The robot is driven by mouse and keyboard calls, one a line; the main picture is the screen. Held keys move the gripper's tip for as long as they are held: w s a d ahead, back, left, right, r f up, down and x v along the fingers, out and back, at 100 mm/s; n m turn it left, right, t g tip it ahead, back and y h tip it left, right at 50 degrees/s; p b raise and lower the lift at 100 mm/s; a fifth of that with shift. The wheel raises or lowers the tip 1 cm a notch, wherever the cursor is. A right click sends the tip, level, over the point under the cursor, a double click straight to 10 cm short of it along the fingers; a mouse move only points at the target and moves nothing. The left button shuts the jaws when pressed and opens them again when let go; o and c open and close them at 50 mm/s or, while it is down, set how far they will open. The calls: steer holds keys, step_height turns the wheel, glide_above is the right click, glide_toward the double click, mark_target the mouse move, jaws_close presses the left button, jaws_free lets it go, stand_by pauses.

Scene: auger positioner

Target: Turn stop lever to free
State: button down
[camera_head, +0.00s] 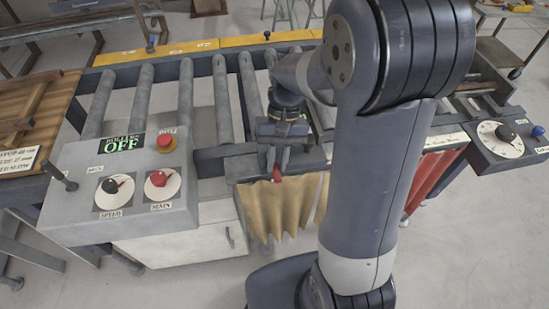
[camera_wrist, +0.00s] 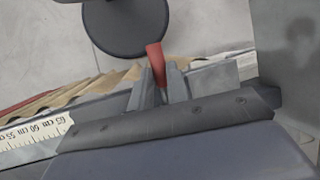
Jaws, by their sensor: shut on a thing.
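The stop lever shows as a red handle (camera_head: 277,174) at the front edge of the roller bed, above the tan curtain. In the wrist view the red handle (camera_wrist: 155,54) stands up between the two grey fingers. My gripper (camera_head: 272,158) reaches down to it from above, and in the wrist view my gripper (camera_wrist: 161,78) is shut on the handle. The lever's base and any free or locked marking are hidden, so I cannot tell its setting.
A control panel (camera_head: 75,218) with an "OFF" display, a red button (camera_head: 166,141) and knobs stands at left. Grey rollers (camera_head: 186,95) lie behind. A dial box (camera_head: 490,155) is at right. Tan curtain (camera_head: 262,207) hangs below; a scale (camera_wrist: 35,133) runs along the edge.

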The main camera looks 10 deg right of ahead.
stand_by(0.4)
steer(key=c, duration=1.4)
jaws_free()
steer(key=shift+o, duration=0.2)
steer(key=v, duration=1.1)
steer(key=shift+b, duration=0.45)
steer(key=shift+f, duration=0.1)
steer(key=p+x, duration=0.1)
steer(key=x, duration=1)
